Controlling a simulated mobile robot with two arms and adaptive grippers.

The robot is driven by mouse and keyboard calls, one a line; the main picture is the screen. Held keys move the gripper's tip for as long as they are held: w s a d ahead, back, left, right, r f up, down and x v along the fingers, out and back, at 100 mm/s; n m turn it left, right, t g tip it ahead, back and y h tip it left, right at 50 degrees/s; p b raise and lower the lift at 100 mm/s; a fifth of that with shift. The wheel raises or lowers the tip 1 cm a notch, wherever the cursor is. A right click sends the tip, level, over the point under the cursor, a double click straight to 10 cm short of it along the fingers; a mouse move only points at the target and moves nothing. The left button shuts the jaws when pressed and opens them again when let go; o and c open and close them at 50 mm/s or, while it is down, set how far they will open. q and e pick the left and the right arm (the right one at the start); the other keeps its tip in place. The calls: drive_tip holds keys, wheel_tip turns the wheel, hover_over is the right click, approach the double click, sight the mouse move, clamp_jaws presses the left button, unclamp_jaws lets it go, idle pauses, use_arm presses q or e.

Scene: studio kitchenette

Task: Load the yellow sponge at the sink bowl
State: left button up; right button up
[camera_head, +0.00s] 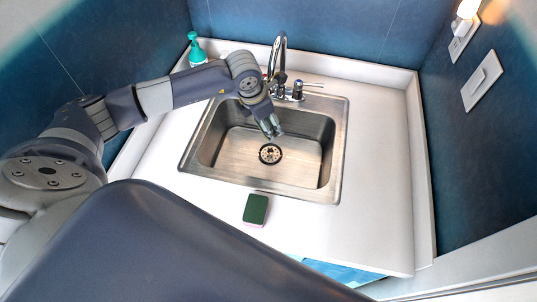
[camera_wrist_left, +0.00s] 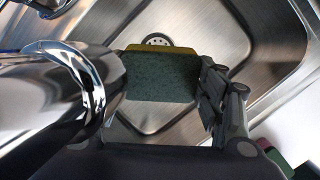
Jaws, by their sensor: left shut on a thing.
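My left gripper (camera_head: 271,128) reaches over the back of the steel sink bowl (camera_head: 232,155), just in front of the faucet. In the left wrist view the gripper (camera_wrist_left: 168,100) is shut on the yellow sponge (camera_wrist_left: 160,47), whose dark green scouring face (camera_wrist_left: 160,78) is turned to the camera. The sponge is over the bowl, with the drain beyond it; its height above the bowl floor cannot be told. In the head view I cannot make the held sponge out. My right gripper is not in view.
The chrome faucet (camera_head: 279,60) stands close behind the gripper and fills the left of the wrist view (camera_wrist_left: 70,90). A green-and-pink sponge (camera_head: 256,209) lies on the counter before the sink. A teal-topped bottle (camera_head: 196,50) stands back left. The right counter (camera_head: 380,160) is clear.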

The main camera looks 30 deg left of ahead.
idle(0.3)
use_arm(q)
drive_tip(key=shift+r+p, duration=1.05)
drive_tip(key=shift+r, duration=1)
drive_tip(key=shift+f, duration=0.15)
